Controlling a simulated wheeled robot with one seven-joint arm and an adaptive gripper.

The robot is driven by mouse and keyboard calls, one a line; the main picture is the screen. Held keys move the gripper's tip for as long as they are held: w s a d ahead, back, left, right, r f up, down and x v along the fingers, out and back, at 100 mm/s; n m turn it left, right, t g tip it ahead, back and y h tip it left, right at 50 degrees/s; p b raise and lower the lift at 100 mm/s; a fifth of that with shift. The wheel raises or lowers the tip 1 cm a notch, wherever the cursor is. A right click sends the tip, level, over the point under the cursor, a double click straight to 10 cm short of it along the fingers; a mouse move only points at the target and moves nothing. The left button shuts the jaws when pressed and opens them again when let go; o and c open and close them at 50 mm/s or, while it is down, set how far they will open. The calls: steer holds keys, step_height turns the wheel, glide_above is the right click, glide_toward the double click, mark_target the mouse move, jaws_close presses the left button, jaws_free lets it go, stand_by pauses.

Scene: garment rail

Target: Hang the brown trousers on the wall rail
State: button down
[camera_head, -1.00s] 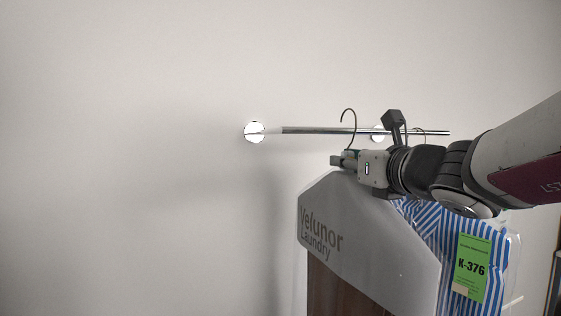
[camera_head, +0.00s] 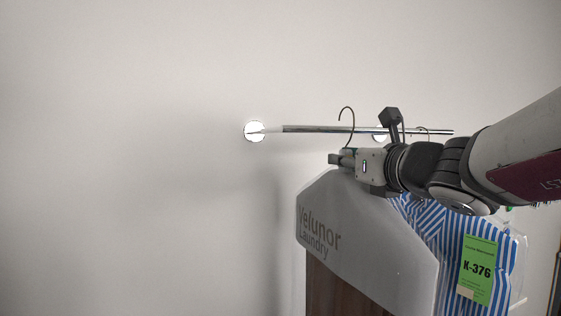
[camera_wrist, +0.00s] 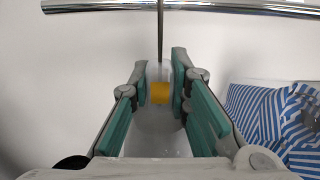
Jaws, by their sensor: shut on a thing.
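The brown trousers (camera_head: 335,292) show below a pale cover (camera_head: 350,215) printed "Velunor Laundry". A thin dark hanger hook (camera_head: 346,113) rises above the cover. My gripper (camera_head: 340,159) is shut on the hanger's neck, where a yellow band (camera_wrist: 160,93) shows between the fingers in the wrist view. The chrome wall rail (camera_head: 310,129) runs across behind the hook in the head view. In the wrist view the hook's stem (camera_wrist: 160,40) reaches up to the rail (camera_wrist: 90,5). The hook's top is cut off there, so I cannot tell whether it is over the rail.
A blue-and-white striped garment (camera_head: 420,217) with a green K-376 tag (camera_head: 478,270) hangs right of the cover, close beside it. Its hook (camera_head: 423,131) is at the rail's right part. A round wall mount (camera_head: 254,131) is at the left. The rail's left part is free.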

steer(key=shift+w+r, duration=0.1)
steer(key=shift+r, duration=0.05)
steer(key=shift+b+x, duration=1.15)
steer(key=shift+x, duration=1.2)
steer(key=shift+f+b, duration=1)
steer(key=shift+f, duration=0.35)
steer(key=c, duration=1.6)
jaws_free()
steer(key=shift+o, duration=0.9)
steer(key=shift+f, duration=0.15)
steer(key=v, duration=1.2)
